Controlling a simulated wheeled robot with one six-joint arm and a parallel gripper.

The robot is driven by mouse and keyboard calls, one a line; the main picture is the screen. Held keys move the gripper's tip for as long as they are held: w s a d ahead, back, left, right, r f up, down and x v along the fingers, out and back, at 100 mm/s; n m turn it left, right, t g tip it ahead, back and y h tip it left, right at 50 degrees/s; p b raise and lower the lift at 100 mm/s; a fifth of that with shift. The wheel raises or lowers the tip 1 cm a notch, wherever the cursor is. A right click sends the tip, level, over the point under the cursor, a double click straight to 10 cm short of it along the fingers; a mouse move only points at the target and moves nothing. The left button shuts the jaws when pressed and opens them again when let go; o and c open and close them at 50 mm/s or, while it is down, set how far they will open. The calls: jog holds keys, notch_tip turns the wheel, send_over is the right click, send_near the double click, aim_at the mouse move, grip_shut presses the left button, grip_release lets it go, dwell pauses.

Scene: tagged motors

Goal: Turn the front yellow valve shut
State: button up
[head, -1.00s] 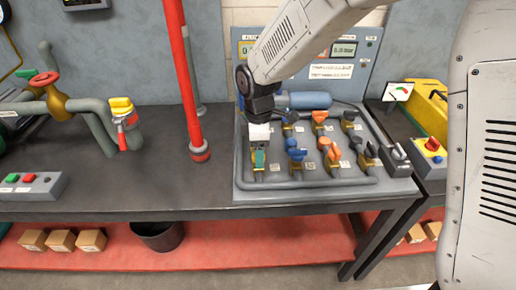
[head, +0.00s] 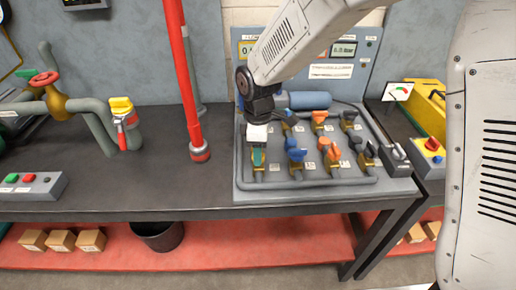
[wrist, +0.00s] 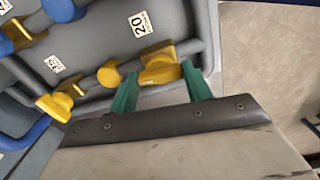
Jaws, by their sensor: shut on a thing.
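The front yellow valve (wrist: 160,66) is in the wrist view, its yellow handle between the two green fingers of my gripper (wrist: 159,78). The gripper is shut on this handle. In the head view my gripper (head: 258,157) is at the front left valve of the grey panel (head: 310,192), pointing down. There the handle is mostly hidden by the fingers, and only a bit of brass-coloured body shows below them. I cannot read the handle's exact angle.
Close to the right of my gripper stand valves with blue (head: 297,154), orange (head: 331,150) and black (head: 368,150) handles, with more in the row behind. A red vertical pipe (head: 183,80) rises on the left. The dark bench top (head: 100,190) is clear in front.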

jog(key=m, duration=0.8)
jog(key=shift+m, duration=0.4)
jog(key=m, duration=0.3)
jog(key=shift+m, duration=2.3)
jog(key=o, duration=1)
jog(key=shift+r, duration=0.15)
notch_tip(320, 180, up, 8)
jog(key=shift+f, duration=0.2)
